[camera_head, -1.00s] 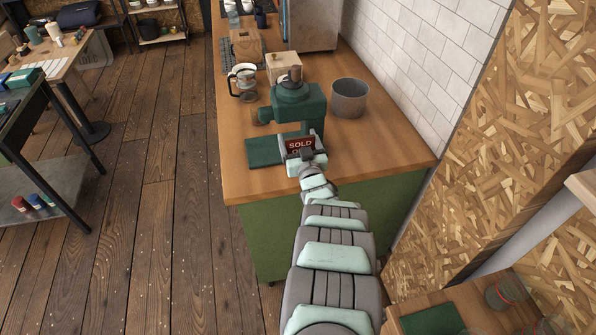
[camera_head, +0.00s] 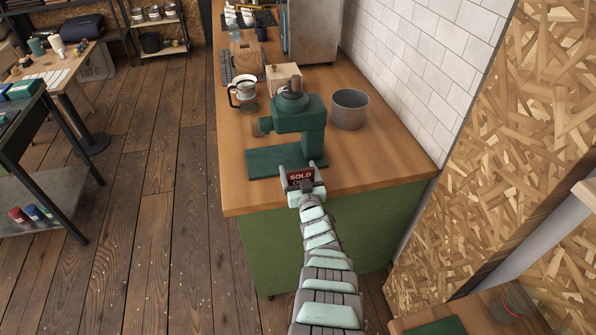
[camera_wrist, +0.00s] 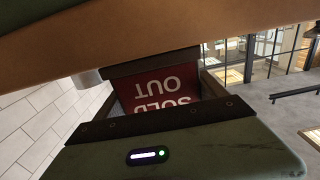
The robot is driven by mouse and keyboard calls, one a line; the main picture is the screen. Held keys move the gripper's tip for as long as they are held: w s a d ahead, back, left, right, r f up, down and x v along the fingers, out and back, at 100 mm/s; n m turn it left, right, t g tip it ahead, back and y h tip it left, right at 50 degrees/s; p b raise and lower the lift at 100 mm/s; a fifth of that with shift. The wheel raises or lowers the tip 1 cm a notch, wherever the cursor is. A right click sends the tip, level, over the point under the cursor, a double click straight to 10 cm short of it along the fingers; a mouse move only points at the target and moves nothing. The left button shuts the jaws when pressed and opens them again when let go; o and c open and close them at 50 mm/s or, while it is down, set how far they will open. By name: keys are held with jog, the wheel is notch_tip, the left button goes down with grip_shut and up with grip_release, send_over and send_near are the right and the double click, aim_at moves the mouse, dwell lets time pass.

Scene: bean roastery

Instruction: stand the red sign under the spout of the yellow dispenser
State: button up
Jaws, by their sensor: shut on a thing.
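The red sign (camera_head: 300,176) with white "SOLD OUT" lettering is in my gripper (camera_head: 301,184), at the near edge of the wooden counter. My gripper is shut on it. In the wrist view the sign (camera_wrist: 155,92) shows between the dark jaws, its letters upside down in the picture. Just beyond it in the head view stands a dark green machine (camera_head: 290,119) with a flat base plate (camera_head: 262,161). The sign is in front of this machine, not under its head. No yellow dispenser shows in these frames.
A grey metal bin (camera_head: 350,110) stands right of the green machine. A glass press (camera_head: 243,92) and a wooden box (camera_head: 284,78) are behind it. A white tiled wall (camera_head: 416,70) bounds the right. The counter (camera_head: 375,165) is bare at front right.

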jog(key=shift+f, duration=0.2)
jog(key=o, duration=1.5)
jog(key=shift+c, duration=0.2)
jog(key=shift+s, duration=0.1)
